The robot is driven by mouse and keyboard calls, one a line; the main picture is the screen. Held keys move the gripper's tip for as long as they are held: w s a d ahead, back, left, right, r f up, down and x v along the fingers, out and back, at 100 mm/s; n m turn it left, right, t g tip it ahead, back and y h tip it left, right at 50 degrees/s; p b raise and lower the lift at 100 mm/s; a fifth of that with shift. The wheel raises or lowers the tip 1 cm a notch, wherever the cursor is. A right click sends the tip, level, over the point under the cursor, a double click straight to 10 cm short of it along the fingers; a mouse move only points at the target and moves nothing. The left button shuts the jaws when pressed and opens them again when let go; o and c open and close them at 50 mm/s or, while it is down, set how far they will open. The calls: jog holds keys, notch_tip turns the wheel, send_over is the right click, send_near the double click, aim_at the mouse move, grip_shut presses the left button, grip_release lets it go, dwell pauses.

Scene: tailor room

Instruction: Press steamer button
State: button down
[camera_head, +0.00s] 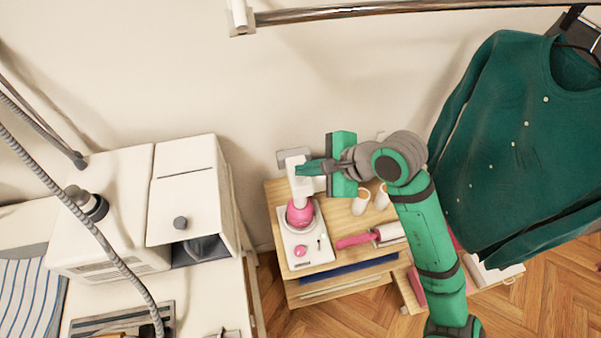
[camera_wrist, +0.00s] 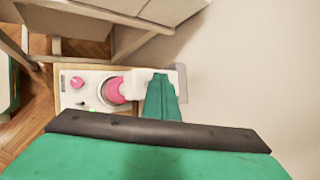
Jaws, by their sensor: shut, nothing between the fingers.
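The steamer has a white base (camera_head: 312,246) and a pink round part with a white upright top (camera_head: 297,188). It stands on a small wooden table. A round pink button (camera_head: 300,251) sits on the front of the base, beside a small dark mark or switch. The button also shows in the wrist view (camera_wrist: 77,82), left of the larger pink part (camera_wrist: 116,91). My green gripper (camera_head: 299,170) is shut and empty. It is at the steamer's white top, behind and away from the button. I cannot tell whether it touches the top.
Two pale cups or spools (camera_head: 361,201) and a pink-handled roller (camera_head: 357,239) lie right of the steamer on the wooden table (camera_head: 335,216). A white sewing machine (camera_head: 115,200) stands at left. A green cardigan (camera_head: 520,140) hangs at right. The space above the button looks clear.

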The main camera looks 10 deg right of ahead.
jog(key=shift+w+r, duration=0.25)
jog(key=shift+r, duration=0.3)
jog(key=shift+d, duration=0.15)
jog(key=shift+a+r, duration=0.2)
jog(key=shift+r, duration=0.6)
notch_tip(320, 180, up, 4)
jog(key=shift+d+r, duration=0.1)
jog(key=shift+r, duration=0.1)
dwell(0.3)
